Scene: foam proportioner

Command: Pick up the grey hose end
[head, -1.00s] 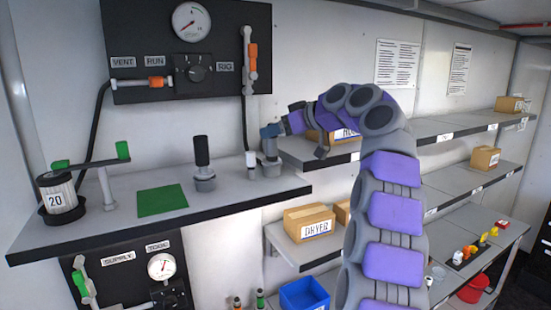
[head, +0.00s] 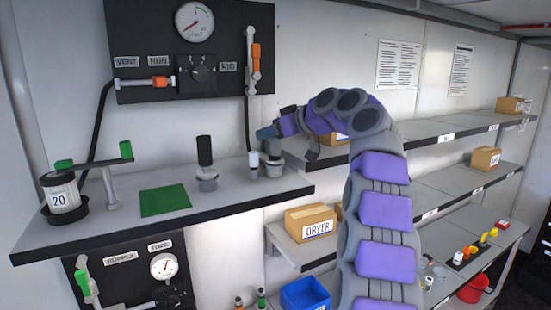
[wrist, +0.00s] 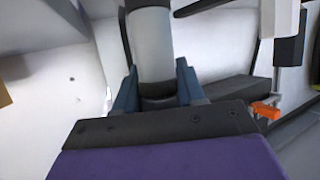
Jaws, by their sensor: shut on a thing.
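My gripper (head: 266,132) is over the right end of the grey bench, its blue jaws pointing left. In the wrist view the blue jaws (wrist: 157,92) are shut around a grey cylinder with dark bands, which looks like the grey hose end (wrist: 152,45). In the head view a grey upright piece (head: 273,149) shows just below the jaws, on a grey round base (head: 273,169). The jaws partly hide its top. I cannot tell whether it is lifted clear of the base.
A black hose with a pale end (head: 254,160) hangs close to the left of the jaws. A black-topped grey fitting (head: 205,165) stands farther left. The dark gauge panel (head: 140,80) is behind. Shelves with boxes (head: 310,222) are to the right.

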